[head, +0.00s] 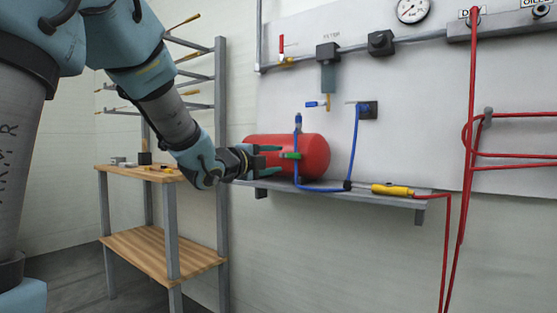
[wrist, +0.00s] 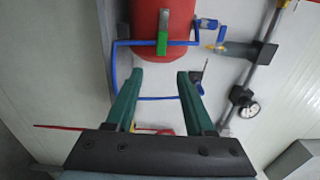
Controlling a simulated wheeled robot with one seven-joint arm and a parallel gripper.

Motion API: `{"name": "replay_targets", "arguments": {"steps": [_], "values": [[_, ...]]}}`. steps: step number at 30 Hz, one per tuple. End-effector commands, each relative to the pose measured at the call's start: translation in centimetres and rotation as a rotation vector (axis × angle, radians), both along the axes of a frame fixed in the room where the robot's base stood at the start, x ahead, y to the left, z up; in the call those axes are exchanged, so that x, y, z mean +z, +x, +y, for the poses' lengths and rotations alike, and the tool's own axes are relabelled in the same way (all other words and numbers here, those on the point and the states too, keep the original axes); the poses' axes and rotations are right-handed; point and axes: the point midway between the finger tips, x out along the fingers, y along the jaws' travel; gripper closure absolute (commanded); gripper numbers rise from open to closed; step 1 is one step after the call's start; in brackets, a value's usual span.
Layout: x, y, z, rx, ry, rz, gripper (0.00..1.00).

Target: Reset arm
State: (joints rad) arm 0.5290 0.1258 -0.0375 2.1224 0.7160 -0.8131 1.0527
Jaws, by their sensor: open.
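My arm reaches in from the upper left in the head view. My gripper (head: 268,160) is in front of the left part of a red tank (head: 316,158) on a wall shelf. In the wrist view, my gripper's two green fingers (wrist: 158,82) are apart with nothing held between them. The red tank (wrist: 180,20) is beyond the fingertips in that view. A green handle (head: 290,155) sits on a blue hose at the tank's front; it also shows in the wrist view (wrist: 163,32). I cannot tell how far the fingertips are from the handle.
The shelf (head: 400,203) also bears a yellow-handled tool (head: 392,190) on a red hose (head: 473,110). A blue hose (head: 352,150) loops down from a wall fitting. A filter (head: 328,75) and gauge (head: 412,10) are on the wall panel. A wooden workbench (head: 140,172) stands behind my arm.

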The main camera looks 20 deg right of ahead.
Motion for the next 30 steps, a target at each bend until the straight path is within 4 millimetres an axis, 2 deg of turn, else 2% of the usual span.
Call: {"name": "replay_targets", "arguments": {"steps": [12, 14, 16, 17, 20, 24, 26, 30], "values": [[-0.1, 0.1, 0.1, 0.004, 0.001, 0.005, 0.46], [-0.5, 0.5, 0.6, 0.023, 0.003, 0.029, 0.46], [-1.7, 1.5, 2.0, 0.077, 0.005, 0.095, 0.46], [-2.4, 2.0, 2.9, 0.111, 0.006, 0.14, 0.46], [-6.0, 4.1, 7.2, 0.271, 0.001, 0.336, 0.46], [-12.4, 5.3, 15.2, 0.561, -0.044, 0.678, 0.46], [-15.1, 4.9, 18.6, 0.691, -0.078, 0.823, 0.46], [-21.0, 1.9, 26.2, 1.002, -0.18, 1.15, 0.46]]}}
